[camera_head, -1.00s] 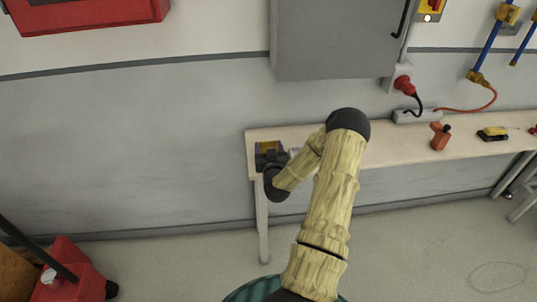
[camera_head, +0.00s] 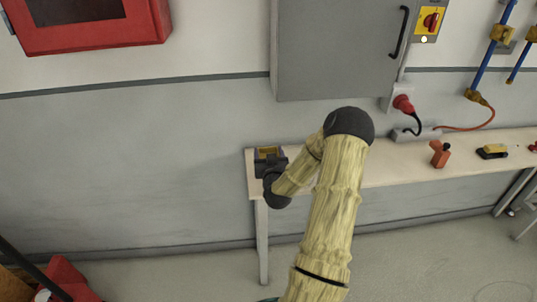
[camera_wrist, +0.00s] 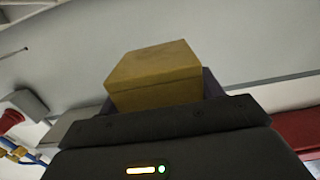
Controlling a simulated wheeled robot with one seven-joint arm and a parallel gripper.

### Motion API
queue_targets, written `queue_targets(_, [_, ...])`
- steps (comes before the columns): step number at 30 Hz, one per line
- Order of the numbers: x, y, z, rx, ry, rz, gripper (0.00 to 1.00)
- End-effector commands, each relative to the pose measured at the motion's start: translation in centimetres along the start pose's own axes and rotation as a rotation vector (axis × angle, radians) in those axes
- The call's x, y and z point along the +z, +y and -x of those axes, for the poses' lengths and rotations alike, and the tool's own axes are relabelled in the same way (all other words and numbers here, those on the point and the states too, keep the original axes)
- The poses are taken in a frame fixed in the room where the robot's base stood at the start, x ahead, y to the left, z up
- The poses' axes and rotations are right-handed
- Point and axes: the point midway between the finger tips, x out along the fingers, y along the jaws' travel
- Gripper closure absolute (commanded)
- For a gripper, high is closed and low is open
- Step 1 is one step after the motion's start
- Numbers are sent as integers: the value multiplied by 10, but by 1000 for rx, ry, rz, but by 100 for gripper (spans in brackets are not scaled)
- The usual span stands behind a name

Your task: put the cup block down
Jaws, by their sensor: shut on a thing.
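The cup block is a yellow-brown block (camera_wrist: 155,75) that stands up out of my gripper in the wrist view. My gripper (camera_head: 270,155) is shut on it. In the head view the gripper and a bit of the block show at the left end of the long pale workbench (camera_head: 400,174). The block's lower part is hidden by the dark gripper body in the wrist view. I cannot tell whether the block touches the bench top.
An orange tool (camera_head: 439,154) and a yellow-and-black tool (camera_head: 492,151) stand farther right on the bench. A grey wall cabinet (camera_head: 335,50) hangs above. A red plug (camera_head: 403,104) with cables is on the wall. A red case (camera_head: 100,25) hangs at the upper left.

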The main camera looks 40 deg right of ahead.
Motion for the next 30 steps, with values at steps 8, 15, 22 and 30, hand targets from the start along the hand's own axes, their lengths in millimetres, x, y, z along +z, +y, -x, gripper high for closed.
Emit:
queue_targets(8, [10,-30,2,-52,-4,3,58])
queue_targets(15, [46,-133,28,-230,-9,20,58])
queue_targets(22, [84,-233,86,-409,-7,27,58])
queue_targets(30, [111,-298,148,-542,-1,28,58])
